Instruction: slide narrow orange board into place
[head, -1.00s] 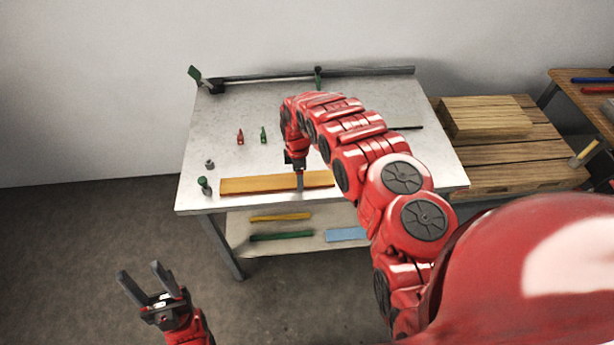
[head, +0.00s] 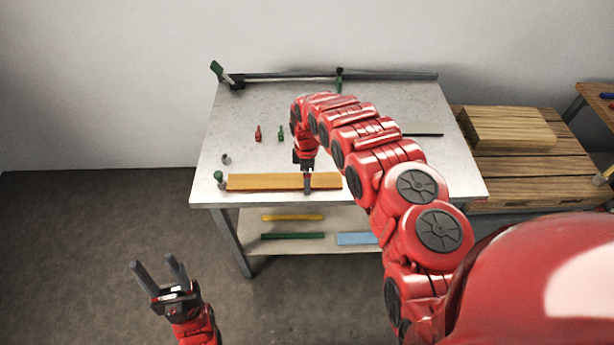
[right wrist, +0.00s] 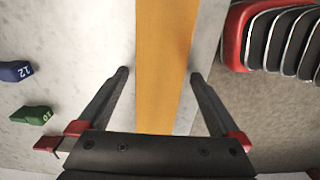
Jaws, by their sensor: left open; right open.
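The narrow orange board (head: 265,182) lies flat along the front edge of the metal table, left to right. In the right wrist view the board (right wrist: 165,60) runs between the two fingers. My right gripper (head: 307,187) is over the board, right of its middle; in the wrist view its jaws (right wrist: 158,73) are open, with a gap on each side of the board. A green-topped stop (head: 219,177) stands close to the board's left end, with a small gap. My left gripper (head: 155,262) is open and empty over the floor at lower left.
Behind the board stand a small red piece (head: 258,134), a green piece (head: 281,133) and a grey knob (head: 226,159). A dark rail (head: 300,77) runs along the table's back. Boards lie on the lower shelf (head: 335,218). A wooden pallet (head: 525,165) stands at right.

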